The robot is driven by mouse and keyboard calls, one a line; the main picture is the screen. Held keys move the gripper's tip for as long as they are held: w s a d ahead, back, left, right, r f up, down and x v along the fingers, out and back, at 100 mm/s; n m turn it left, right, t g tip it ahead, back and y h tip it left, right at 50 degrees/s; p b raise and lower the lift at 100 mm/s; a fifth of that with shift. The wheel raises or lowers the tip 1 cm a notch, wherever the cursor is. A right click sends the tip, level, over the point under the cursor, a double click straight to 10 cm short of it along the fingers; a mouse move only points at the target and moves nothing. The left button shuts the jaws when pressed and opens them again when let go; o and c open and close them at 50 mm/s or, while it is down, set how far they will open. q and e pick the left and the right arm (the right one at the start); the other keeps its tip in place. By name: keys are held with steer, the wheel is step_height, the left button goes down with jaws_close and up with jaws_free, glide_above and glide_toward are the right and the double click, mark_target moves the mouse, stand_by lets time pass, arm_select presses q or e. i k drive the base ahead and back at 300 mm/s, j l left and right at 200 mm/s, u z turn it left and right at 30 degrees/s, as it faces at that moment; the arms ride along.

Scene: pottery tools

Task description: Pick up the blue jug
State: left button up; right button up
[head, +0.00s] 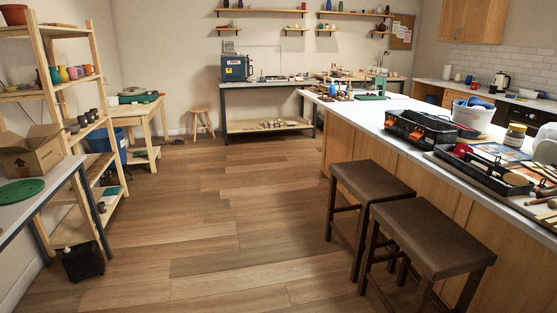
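I cannot single out a blue jug with certainty. A small teal-blue vessel (54,76) stands on the wooden rack at the left, beside yellow, pink and red ones. A small dark blue vessel (328,5) stands on the high wall shelf at the back. Both are too small to tell whether they have a handle or spout. A blue bucket (105,140) stands behind the rack. Neither of my grippers is in view.
A long counter (384,121) with tool trays runs along the right, with two brown stools (372,181) (430,236) before it. A black canister (83,261) stands on the floor by the rack (98,60). The wooden floor (215,215) between is clear.

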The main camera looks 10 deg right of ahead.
mark_target(468, 81)
steer(key=i+u, duration=0.1)
steer(key=i, duration=2.25)
steer(key=i+z, duration=0.2)
steer(key=i, duration=0.35)
steer(key=i+j+z, duration=0.2)
steer(key=i, duration=0.35)
steer(key=i+l+z, duration=0.1)
steer(key=i, duration=1.05)
steer(key=i+l+u, duration=0.1)
steer(key=i+u, duration=0.2)
steer(key=i, duration=0.8)
steer(key=i+z, duration=0.2)
steer(key=i, duration=0.35)
steer(key=i+j+z, duration=0.2)
steer(key=i, duration=0.35)
steer(key=i+l, duration=0.1)
steer(key=i, duration=0.5)
steer(key=i+l, duration=0.1)
steer(key=i, duration=0.45)
steer(key=i+u, duration=0.5)
steer(key=i, duration=0.6)
